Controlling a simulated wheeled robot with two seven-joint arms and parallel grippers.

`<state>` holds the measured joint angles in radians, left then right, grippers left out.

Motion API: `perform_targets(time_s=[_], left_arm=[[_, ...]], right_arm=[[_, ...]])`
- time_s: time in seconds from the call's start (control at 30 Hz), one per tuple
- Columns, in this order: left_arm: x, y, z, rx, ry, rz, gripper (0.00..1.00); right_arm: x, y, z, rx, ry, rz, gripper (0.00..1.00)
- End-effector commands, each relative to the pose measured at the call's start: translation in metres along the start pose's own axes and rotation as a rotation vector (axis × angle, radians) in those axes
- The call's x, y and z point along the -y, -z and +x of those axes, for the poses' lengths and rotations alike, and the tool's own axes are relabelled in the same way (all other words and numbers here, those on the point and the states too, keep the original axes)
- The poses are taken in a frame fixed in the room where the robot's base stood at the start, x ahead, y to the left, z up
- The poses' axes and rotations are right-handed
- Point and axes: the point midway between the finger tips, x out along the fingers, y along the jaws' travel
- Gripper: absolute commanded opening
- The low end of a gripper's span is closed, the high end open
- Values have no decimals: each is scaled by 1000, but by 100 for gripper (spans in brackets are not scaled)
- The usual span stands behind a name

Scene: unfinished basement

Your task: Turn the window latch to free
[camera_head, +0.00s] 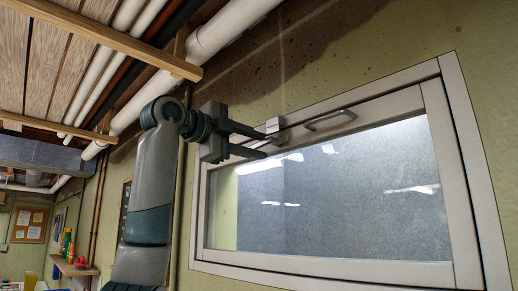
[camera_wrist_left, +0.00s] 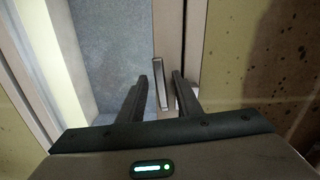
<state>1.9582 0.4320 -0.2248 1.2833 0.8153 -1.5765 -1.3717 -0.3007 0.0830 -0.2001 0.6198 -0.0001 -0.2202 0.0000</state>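The window latch (camera_head: 273,125) is a small light-grey piece on the top of the white window frame, left of the middle. In the left wrist view the latch (camera_wrist_left: 160,84) is a thin pale lever standing between the fingers. My left gripper (camera_head: 267,145) is at the latch, its two dark fingers apart, one above the other. In the left wrist view my left gripper (camera_wrist_left: 160,80) has a finger on each side of the lever. A gap shows on both sides of it. The fingers partly hide the latch in the head view. My right gripper is not in view.
A grey pull handle (camera_head: 330,120) is on the frame right of the latch. The frosted window pane (camera_head: 330,200) fills the frame below. White pipes (camera_head: 215,35) and wooden joists (camera_head: 110,40) run overhead at the left. A shelf (camera_head: 75,268) with bottles is far left.

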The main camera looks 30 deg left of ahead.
Motion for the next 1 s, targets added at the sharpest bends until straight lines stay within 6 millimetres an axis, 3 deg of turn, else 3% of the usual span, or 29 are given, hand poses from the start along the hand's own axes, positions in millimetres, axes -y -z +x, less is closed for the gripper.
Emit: perform_targets(time_s=[0.7, 1.0], left_arm=[[-3, 0, -133, 0, 2, 1, 31], [-2, 0, -156, 0, -1, 0, 31]], right_arm=[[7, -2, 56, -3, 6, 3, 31], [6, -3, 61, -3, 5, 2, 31]])
